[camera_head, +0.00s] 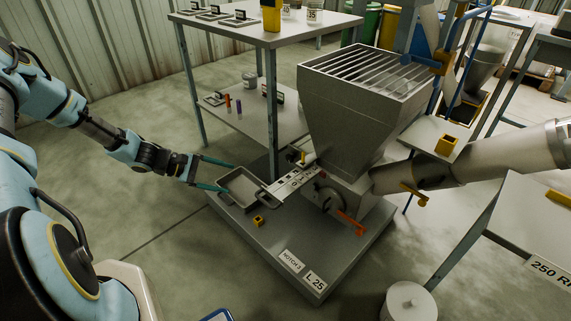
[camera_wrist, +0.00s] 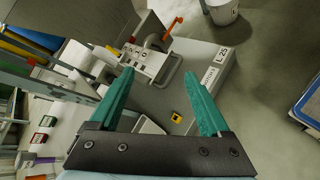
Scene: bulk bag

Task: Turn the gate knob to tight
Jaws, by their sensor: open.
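A grey slide-gate plate (camera_head: 292,183) with dark markings sticks out from the base of the steel hopper (camera_head: 356,112). A small yellow-and-dark knob (camera_head: 302,157) stands at its far edge and may be the gate knob; I cannot read its setting. An orange lever (camera_head: 350,222) is on the hopper's outlet side and also shows in the wrist view (camera_wrist: 172,28). My gripper (camera_head: 212,174) is open and empty, left of the plate and apart from it. In the wrist view its teal fingers (camera_wrist: 160,75) spread below the plate (camera_wrist: 146,62).
A grey tray (camera_head: 238,188) lies beside the plate on the platform, close to my fingers. A shelf table (camera_head: 262,35) stands behind; a large pipe (camera_head: 470,160) runs right.

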